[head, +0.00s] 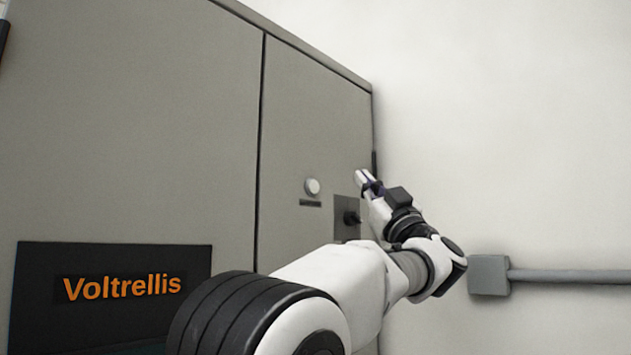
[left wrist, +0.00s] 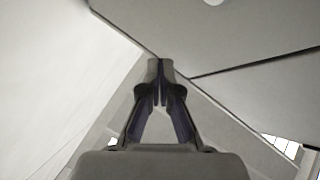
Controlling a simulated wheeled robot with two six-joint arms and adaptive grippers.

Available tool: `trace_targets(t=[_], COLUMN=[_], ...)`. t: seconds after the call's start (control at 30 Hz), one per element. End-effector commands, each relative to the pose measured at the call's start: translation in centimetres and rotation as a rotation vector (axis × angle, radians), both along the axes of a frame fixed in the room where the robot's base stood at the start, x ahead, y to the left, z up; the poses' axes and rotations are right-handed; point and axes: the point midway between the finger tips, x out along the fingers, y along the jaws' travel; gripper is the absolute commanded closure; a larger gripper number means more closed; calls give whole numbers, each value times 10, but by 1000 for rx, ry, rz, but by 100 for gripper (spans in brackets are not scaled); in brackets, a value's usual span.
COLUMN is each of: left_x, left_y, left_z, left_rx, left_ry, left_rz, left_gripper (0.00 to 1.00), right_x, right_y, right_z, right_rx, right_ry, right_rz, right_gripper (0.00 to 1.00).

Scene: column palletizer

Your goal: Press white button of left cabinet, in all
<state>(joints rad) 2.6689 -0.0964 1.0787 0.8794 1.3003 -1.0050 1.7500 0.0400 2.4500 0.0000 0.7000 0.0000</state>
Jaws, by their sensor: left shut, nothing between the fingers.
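The grey cabinet (head: 140,120) fills the left half of the head view. Its round white button (head: 312,186) sits on the narrow right door, above a small dark label strip. My left gripper (head: 361,176) is shut and empty, to the right of the button and apart from it in the picture. In the left wrist view the shut fingertips (left wrist: 160,66) point towards the grey cabinet surface (left wrist: 250,95), and part of the white button (left wrist: 213,2) shows at the top edge. I cannot tell whether the fingertips touch the cabinet. My right gripper is not in view.
A black knob (head: 351,218) on a dark plate is below and right of the button, close to my left gripper. A grey conduit box (head: 488,275) with a pipe is on the white wall. A black Voltrellis sign (head: 110,290) is at lower left.

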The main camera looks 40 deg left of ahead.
Motion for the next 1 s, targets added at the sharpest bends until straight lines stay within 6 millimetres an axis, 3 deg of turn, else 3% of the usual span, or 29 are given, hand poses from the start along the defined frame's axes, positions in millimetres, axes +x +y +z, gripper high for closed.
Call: trace_targets(t=[0.47, 1.0], left_x=[-2, 3], left_y=[5, 75], left_z=[3, 4], left_rx=[-4, -3], left_ry=[-7, -6], left_rz=[4, 3], left_gripper=[100, 100], right_x=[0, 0], right_y=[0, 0], right_z=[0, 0], right_rx=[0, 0], right_ry=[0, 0], right_rz=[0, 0], right_gripper=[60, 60])
